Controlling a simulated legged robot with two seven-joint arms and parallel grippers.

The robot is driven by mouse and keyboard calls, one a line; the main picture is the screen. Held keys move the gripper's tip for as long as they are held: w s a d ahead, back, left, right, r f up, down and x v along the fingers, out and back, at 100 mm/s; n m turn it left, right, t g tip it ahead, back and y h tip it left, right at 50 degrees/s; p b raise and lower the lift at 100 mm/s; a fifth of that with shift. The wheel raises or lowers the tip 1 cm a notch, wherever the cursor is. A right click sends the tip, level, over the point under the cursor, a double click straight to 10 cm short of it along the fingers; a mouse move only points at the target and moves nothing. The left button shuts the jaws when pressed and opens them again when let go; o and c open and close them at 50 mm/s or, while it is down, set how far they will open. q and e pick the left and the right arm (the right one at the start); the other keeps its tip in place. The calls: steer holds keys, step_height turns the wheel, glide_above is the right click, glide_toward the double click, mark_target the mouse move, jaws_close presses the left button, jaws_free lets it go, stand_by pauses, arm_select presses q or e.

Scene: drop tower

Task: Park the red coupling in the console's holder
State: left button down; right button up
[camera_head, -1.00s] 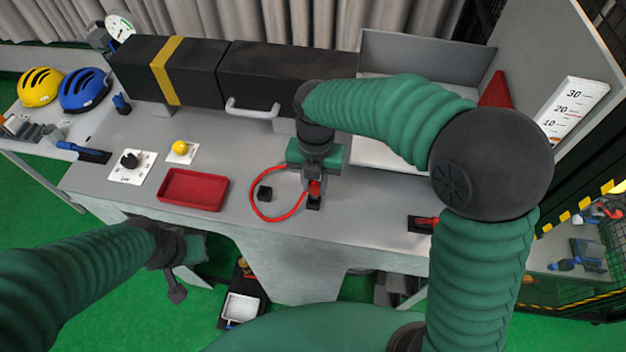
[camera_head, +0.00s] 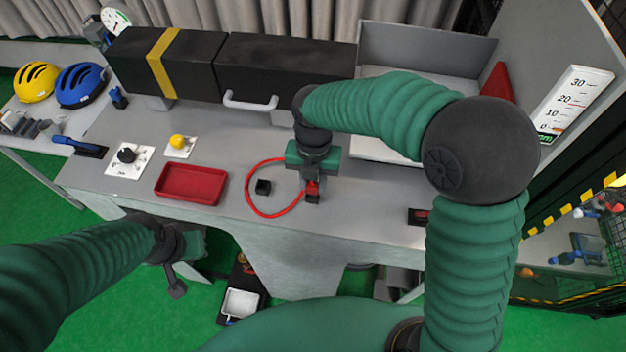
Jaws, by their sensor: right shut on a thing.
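My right gripper (camera_head: 312,190) points down over the console (camera_head: 225,205) and is shut on the red coupling (camera_head: 313,187). The fingers hide most of the coupling. A red hose (camera_head: 250,201) loops left from it over the console top. Black parts show just below the coupling; I cannot tell whether they are fingertips or a holder. A small black block (camera_head: 263,187) stands inside the loop. A black fixture with a red part (camera_head: 419,216) is near the front edge at right. My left gripper (camera_head: 176,285) hangs low in front of the console, its jaws unclear.
A red tray (camera_head: 191,184), a yellow button (camera_head: 178,141) and a black knob (camera_head: 127,155) lie left of the hose. A black drop-tower tube (camera_head: 285,72) with a grey handle (camera_head: 250,101) runs along the back. My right arm covers part of the console's right side.

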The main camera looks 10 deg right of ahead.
arm_select(q)
steer(key=shift+s+r, duration=0.1)
steer(key=shift+r, duration=0.05)
arm_select(e)
steer(key=shift+s+f, duration=0.1)
steer(key=shift+f, duration=0.15)
stand_by(0.4)
steer(key=o, duration=0.9)
steer(key=shift+o, duration=0.9)
steer(key=shift+a+f, duration=0.1)
arm_select(q)
steer(key=shift+a, duration=0.45)
arm_select(e)
steer(key=shift+a, duration=0.15)
